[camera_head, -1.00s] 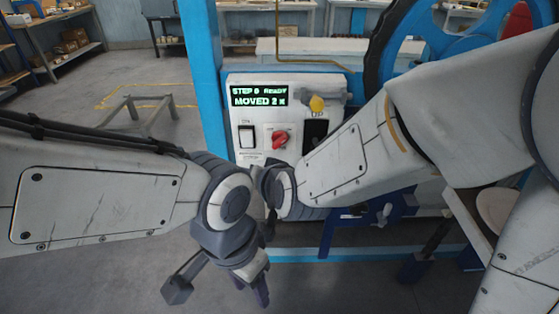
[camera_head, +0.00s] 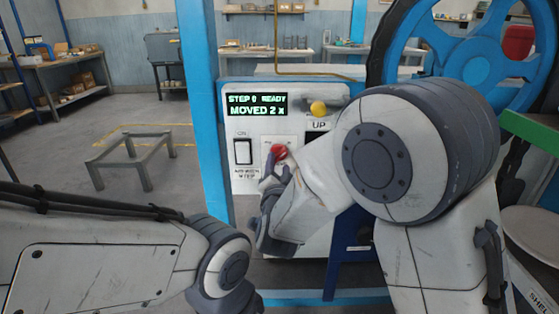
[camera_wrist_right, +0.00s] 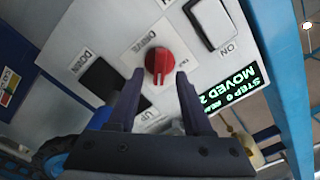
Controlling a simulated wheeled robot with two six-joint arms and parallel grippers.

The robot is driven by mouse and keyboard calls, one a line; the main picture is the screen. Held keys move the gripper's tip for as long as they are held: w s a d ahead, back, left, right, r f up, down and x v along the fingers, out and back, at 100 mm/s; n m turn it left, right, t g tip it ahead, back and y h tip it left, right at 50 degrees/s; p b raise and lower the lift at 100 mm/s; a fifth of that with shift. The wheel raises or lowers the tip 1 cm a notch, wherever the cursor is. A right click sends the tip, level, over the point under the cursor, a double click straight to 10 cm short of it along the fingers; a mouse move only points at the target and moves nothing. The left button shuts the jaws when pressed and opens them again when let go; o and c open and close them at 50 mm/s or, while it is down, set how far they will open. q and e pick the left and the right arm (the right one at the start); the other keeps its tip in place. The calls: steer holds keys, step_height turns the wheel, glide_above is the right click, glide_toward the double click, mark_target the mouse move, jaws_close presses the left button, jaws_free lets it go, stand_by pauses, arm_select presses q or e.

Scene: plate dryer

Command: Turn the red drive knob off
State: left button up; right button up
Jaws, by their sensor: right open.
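The red drive knob (camera_head: 279,152) is on the front of the white control panel (camera_head: 245,208). In the right wrist view the knob (camera_wrist_right: 158,62) is round, with a ridge pointing down the picture. My right gripper (camera_head: 275,175) is right at the knob and partly hides it in the head view. In the wrist view the right gripper (camera_wrist_right: 160,79) is open, with one finger on each side of the knob's lower half. I cannot tell whether the fingers touch it. The left gripper is out of the picture; only my left arm shows.
A white ON switch (camera_head: 243,152) sits left of the knob. A display (camera_head: 257,105) reads "MOVED 2 x". A yellow knob (camera_head: 318,108) stands above. A blue post (camera_head: 203,120) borders the panel.

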mark_target(279, 159)
steer(key=shift+w, duration=1.65)
steer(key=shift+c, duration=0.3)
jaws_close()
steer(key=shift+d, duration=0.15)
